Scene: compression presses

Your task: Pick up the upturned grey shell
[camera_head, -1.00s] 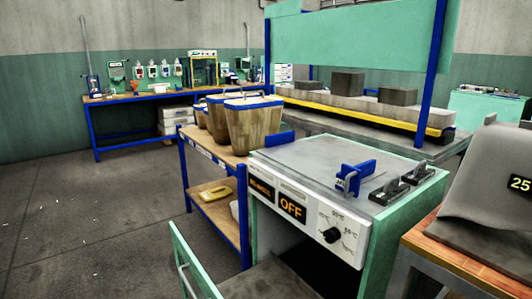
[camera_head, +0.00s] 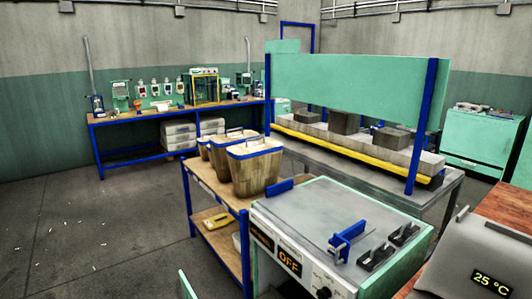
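I cannot make out a thing that is surely the upturned grey shell. A rounded grey body (camera_head: 478,262) with a "25 °C" display stands at the lower right, cut off by the frame edge. Neither of my grippers shows in the head view.
A press cabinet (camera_head: 335,215) marked "OFF", with blue and black fittings on top, stands in front. Left of it, a wood-topped trolley (camera_head: 205,183) holds several wooden bins. Behind are a long press bench (camera_head: 360,140) and a blue-framed workbench (camera_head: 150,115).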

